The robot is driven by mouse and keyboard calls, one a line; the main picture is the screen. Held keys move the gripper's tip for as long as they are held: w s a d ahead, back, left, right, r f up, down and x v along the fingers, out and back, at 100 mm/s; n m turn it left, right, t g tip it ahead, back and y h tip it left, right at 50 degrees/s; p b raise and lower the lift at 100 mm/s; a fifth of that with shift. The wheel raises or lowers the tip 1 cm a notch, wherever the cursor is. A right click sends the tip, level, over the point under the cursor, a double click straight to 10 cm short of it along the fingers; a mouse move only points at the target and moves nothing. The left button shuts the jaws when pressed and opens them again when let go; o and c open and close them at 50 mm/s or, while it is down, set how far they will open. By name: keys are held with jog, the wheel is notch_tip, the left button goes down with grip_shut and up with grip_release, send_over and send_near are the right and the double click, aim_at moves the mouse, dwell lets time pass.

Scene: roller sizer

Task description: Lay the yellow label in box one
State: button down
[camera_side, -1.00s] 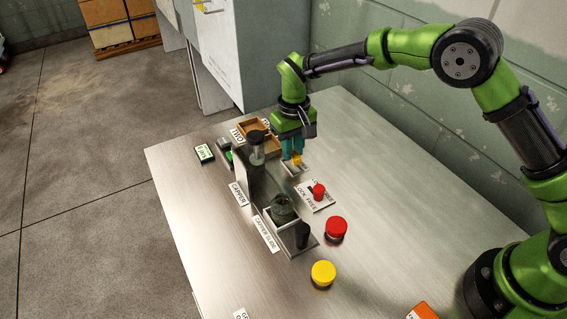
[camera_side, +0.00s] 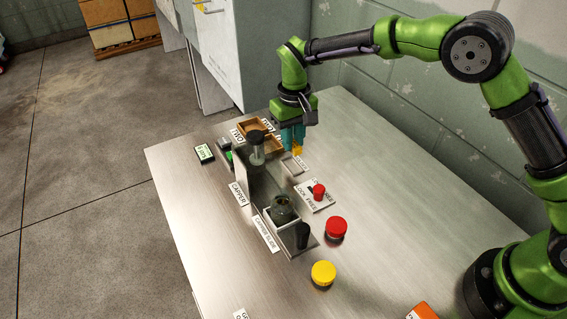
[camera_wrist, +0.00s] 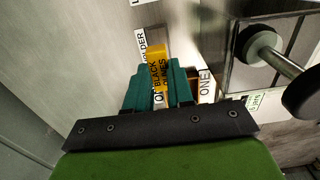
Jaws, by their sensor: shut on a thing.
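The yellow label (camera_wrist: 159,70), printed "BLACK OLIVES", is gripped between my teal fingertips in the wrist view. In the side view the yellow label (camera_side: 297,150) shows below my gripper (camera_side: 293,137), which is shut on it and holds it above the table beside the small pale holder (camera_side: 291,168). Two shallow wooden boxes (camera_side: 252,126) stand just left of my gripper; the nearer one is partly hidden by it. A card reading "ONE" (camera_wrist: 205,86) shows right of my fingers in the wrist view. I cannot tell for sure which box it marks.
The capper (camera_side: 257,170), with its upright post and a dark jar (camera_side: 282,208), stands in front of the boxes. A red lock knob (camera_side: 319,190), a red button (camera_side: 336,228) and a yellow button (camera_side: 323,272) lie nearer. The table's right side is clear.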

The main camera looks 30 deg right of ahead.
jog(key=shift+s, duration=0.15)
jog(key=shift+s+d+n, duration=0.5)
jog(key=shift+s+d, duration=0.35)
jog(key=shift+s, duration=0.1)
jog(key=s+d+r, duration=1.2)
jog(key=d, duration=0.3)
jog(key=n, duration=1.7)
send_over(356, 255)
notch_tip(356, 255, down, 10)
notch_tip(356, 255, down, 8)
jog(key=shift+r, duration=0.1)
